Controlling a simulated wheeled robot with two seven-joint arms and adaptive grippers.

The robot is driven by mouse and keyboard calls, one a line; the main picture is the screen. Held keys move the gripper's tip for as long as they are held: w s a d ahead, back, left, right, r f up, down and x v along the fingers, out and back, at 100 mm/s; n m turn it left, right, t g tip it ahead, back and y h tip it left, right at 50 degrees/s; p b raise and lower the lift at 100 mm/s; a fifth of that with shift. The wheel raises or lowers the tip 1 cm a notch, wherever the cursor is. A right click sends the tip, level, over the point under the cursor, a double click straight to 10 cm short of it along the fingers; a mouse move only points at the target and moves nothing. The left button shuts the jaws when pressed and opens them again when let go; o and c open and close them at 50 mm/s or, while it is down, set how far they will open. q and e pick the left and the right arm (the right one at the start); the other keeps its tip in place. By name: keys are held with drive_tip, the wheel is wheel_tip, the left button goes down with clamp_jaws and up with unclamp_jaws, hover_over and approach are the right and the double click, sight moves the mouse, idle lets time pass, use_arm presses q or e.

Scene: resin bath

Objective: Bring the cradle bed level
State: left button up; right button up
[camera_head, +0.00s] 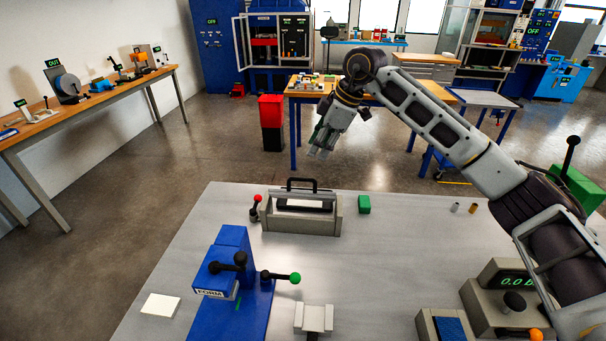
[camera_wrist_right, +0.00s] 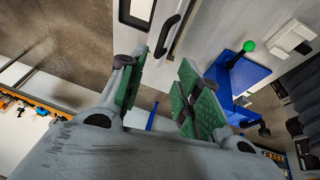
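A grey cradle (camera_head: 300,224) stands near the far edge of the grey table. A pale bed lies between its end walls, with a black loop handle above it. I cannot tell whether the bed is tilted. A red-knobbed lever (camera_head: 257,199) stands at the cradle's left end. My right gripper (camera_head: 320,146) hangs beyond the table's far edge, above and behind the cradle, apart from it. In the right wrist view its green-padded fingers (camera_wrist_right: 160,80) are spread with nothing between them, and the black handle (camera_wrist_right: 171,34) shows at the top. My left gripper is out of view.
A blue press (camera_head: 232,290) with a green-knobbed lever stands in front of the cradle. A grey device with a green readout (camera_head: 516,281) stands at the right front. The table between is mostly clear.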

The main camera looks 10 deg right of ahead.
sight(303, 179)
drive_tip(key=p+x, duration=0.1)
drive_tip(key=x, duration=0.9)
drive_tip(key=shift+f, duration=0.35)
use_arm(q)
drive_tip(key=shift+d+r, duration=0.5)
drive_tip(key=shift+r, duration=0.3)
use_arm(e)
drive_tip(key=shift+x, duration=0.75)
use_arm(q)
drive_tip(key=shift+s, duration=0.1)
use_arm(e)
drive_tip(key=shift+a, duration=0.1)
drive_tip(key=shift+c, duration=0.4)
clamp_jaws()
